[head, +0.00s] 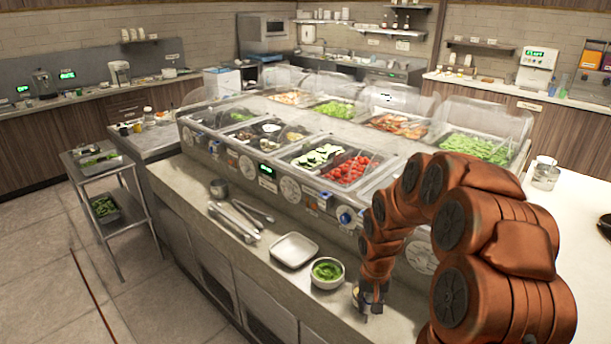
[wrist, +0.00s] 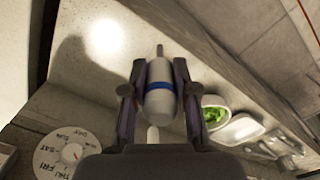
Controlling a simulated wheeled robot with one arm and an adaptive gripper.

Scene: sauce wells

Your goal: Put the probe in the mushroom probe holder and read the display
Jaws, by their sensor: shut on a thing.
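My gripper (head: 370,300) points down over the right part of the counter ledge, to the right of the bowl of greens. In the wrist view my gripper (wrist: 159,88) is shut on a white probe (wrist: 159,101) with a blue band and a thin grey tip. A small green-lit display (head: 266,170) sits on the front panel of the sauce wells; its reading is too small to make out. Small fittings and labels line this panel, but I cannot tell which is the mushroom probe holder. In the head view the probe is mostly hidden by my gripper.
On the ledge (head: 190,181) lie tongs (head: 235,219), a white tray (head: 293,250) and a bowl of greens (head: 327,272). Round dials (head: 290,190) with day names and blue knobs (head: 346,216) line the panel. Clear lids (head: 478,120) stand raised over the wells.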

